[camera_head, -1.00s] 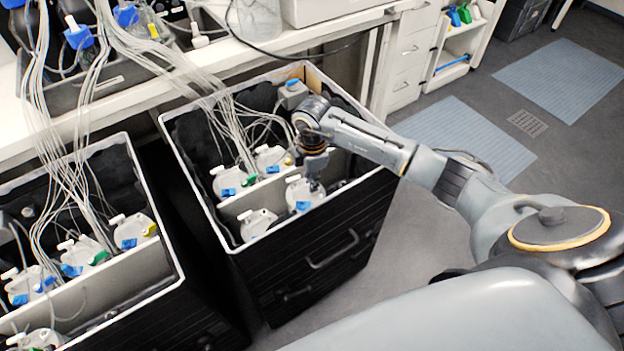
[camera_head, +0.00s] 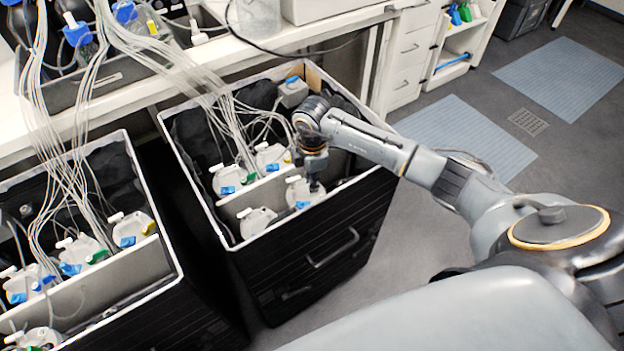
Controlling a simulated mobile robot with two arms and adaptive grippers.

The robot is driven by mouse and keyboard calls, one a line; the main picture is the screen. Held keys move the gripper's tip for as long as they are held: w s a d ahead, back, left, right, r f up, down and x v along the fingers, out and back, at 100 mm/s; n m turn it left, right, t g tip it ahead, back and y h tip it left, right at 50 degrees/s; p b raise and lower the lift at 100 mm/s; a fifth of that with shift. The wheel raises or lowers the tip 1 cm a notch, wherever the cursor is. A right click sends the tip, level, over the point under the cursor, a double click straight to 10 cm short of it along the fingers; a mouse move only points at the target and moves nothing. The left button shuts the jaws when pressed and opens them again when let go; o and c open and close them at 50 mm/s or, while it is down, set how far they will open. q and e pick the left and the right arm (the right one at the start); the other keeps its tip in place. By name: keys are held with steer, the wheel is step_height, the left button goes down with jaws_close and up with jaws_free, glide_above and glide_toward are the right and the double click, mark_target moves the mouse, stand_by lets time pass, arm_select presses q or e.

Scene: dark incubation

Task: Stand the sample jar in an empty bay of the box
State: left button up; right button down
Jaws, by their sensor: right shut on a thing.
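The black box (camera_head: 330,232) with a pale rim stands in the middle, and a pale divider (camera_head: 262,192) splits its inside. My right gripper (camera_head: 314,184) reaches down into the front row and is shut on a white sample jar (camera_head: 299,192) with a blue tag. The jar looks upright inside the box; whether its base touches the floor is hidden. A second white jar (camera_head: 257,222) stands to its left in the same row. Behind the divider stand two more jars, one (camera_head: 228,180) at left and one (camera_head: 272,157) at right. My left gripper is not in view.
Thin tubes (camera_head: 232,130) hang into the box's back row from the bench (camera_head: 225,62). A second box (camera_head: 165,240) with several jars and tubes stands at left. A grey block with a blue top (camera_head: 293,92) sits at the back rim.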

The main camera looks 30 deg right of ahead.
mark_target(313, 194)
steer(key=shift+f+b, duration=0.85)
steer(key=shift+f, duration=0.55)
steer(key=shift+s+f, duration=0.3)
steer(key=shift+f, duration=0.05)
steer(key=c, duration=1.4)
jaws_free()
steer(key=shift+w+f, duration=0.1)
steer(key=shift+w, duration=0.1)
steer(key=shift+o, duration=0.2)
steer(key=shift+r, duration=0.25)
steer(key=shift+w+r, duration=0.1)
steer(key=shift+r, duration=0.2)
step_height(313, 194, up, 8)
steer(key=p, duration=0.7)
steer(key=shift+r+p, duration=0.25)
steer(key=shift+p, duration=0.1)
steer(key=shift+f, duration=0.1)
